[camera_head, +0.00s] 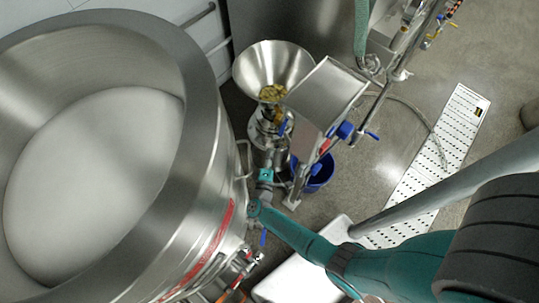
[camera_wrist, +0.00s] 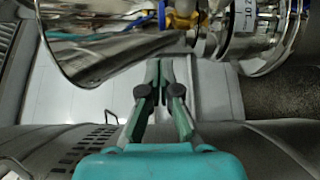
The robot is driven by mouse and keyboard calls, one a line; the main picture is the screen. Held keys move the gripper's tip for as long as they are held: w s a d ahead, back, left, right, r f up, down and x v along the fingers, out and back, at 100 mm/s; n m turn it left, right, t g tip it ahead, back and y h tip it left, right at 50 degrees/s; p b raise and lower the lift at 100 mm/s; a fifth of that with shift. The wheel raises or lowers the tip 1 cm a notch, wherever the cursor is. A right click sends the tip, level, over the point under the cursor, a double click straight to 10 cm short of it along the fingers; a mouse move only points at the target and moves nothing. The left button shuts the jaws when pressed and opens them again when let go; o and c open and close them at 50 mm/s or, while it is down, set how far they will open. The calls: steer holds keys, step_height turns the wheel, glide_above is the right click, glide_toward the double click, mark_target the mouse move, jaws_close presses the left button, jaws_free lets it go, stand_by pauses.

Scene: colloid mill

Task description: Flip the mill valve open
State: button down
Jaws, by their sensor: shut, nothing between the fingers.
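The colloid mill is a steel machine with a funnel hopper (camera_head: 272,68) that holds yellow pieces. A small blue handle (camera_head: 283,127) shows beside the mill's neck, just below the hopper; I take it to be the mill valve's handle. In the wrist view the tilted hopper (camera_wrist: 110,55) and a blue bar (camera_wrist: 162,14) beside a yellow part show at the top. My gripper (camera_wrist: 160,64) is shut and empty, its tips pointing up toward the hopper's underside. Whether the tips touch anything is unclear. In the head view its teal body sits low beside the mill, fingertips hard to make out.
A large steel vessel (camera_head: 205,200) fills the left, close to my arm. A steel box (camera_head: 327,93) and pipework with blue handles stand right of the hopper. A blue bucket (camera_head: 318,172) stands on the floor. A perforated drain cover (camera_head: 455,135) lies in open floor at right.

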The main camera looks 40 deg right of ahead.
steer(key=x, duration=0.7)
steer(key=shift+s+d, duration=0.35)
steer(key=shift+s, duration=0.45)
steer(key=v, duration=1.2)
stand_by(0.5)
